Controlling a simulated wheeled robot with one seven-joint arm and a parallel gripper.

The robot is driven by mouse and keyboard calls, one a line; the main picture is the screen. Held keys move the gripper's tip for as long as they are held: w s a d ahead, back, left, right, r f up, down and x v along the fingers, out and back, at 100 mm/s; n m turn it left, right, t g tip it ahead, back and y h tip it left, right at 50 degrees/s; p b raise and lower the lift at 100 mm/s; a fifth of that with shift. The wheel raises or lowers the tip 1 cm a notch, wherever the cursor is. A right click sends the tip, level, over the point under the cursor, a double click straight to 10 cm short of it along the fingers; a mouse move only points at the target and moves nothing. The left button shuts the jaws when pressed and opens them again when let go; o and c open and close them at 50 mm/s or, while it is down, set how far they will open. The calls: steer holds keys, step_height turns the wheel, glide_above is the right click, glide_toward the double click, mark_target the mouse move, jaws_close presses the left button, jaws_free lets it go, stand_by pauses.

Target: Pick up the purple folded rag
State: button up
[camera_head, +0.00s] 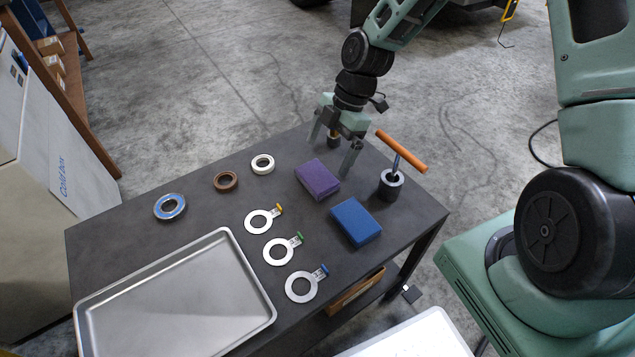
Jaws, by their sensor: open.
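The purple folded rag (318,179) lies flat on the dark table, toward its far right part. A blue folded rag (355,222) lies nearer and to the right of it, with a small gap between them. My gripper (333,150) is open and empty, pointing down just beyond the purple rag's far edge. One finger is at the left and the other at the right, close to the orange-handled tool. I cannot tell how high the fingertips are above the table.
An orange-handled tool (401,151) stands in a dark round holder (391,186) right of the purple rag. Bearings and rings, such as the white ring (262,164), lie to the left. Several tagged metal rings (258,221) and a metal tray (252,262) are nearer.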

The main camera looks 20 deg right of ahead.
mark_target(318, 175)
steer(key=shift+b+x, duration=1)
steer(key=shift+x, duration=2.45)
steer(key=c, duration=0.8)
steer(key=shift+o, duration=0.2)
step_height(318, 175, up, 10)
steer(key=p, duration=0.3)
steer(key=shift+o, duration=0.8)
steer(key=shift+r, duration=0.1)
